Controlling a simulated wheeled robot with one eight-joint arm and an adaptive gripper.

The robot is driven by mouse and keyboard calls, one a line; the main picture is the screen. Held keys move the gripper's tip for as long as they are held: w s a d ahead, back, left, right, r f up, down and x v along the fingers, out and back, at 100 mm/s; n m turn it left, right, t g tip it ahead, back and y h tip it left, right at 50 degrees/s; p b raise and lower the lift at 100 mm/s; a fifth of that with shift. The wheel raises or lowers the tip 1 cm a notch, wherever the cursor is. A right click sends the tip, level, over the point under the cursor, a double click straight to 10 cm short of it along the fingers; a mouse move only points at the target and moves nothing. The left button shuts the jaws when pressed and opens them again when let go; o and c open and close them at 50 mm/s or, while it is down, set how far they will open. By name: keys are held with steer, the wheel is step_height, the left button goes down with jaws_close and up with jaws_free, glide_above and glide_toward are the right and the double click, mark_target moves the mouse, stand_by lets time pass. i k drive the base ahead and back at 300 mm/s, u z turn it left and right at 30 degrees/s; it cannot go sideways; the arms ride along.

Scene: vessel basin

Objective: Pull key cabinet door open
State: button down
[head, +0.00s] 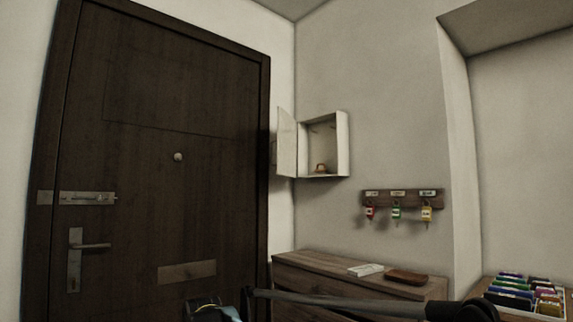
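The key cabinet (341,145) is a small white box on the wall right of the dark entrance door. Its cabinet door (287,142) stands swung out to the left, so the inside shows. A small brown, rounded object (321,168) sits on the cabinet floor, and small hooks show near the top inside. My arm crosses the bottom of the head view, well below the cabinet and apart from it. A dark and blue part at its left end, probably my gripper (212,309), is cut off by the lower edge. Its fingers cannot be made out.
A wooden chest (330,266) stands below the cabinet, with a white paper (366,270) and a brown tray (406,277) on top. A key rack (402,199) with tagged keys hangs to the right. Several coloured packets (520,291) lie at lower right. The wall around the cabinet is clear.

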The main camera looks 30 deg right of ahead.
mark_target(285, 141)
steer(key=k, duration=0.4)
steer(key=z, duration=1.1)
steer(key=i, duration=0.75)
steer(key=z, duration=0.25)
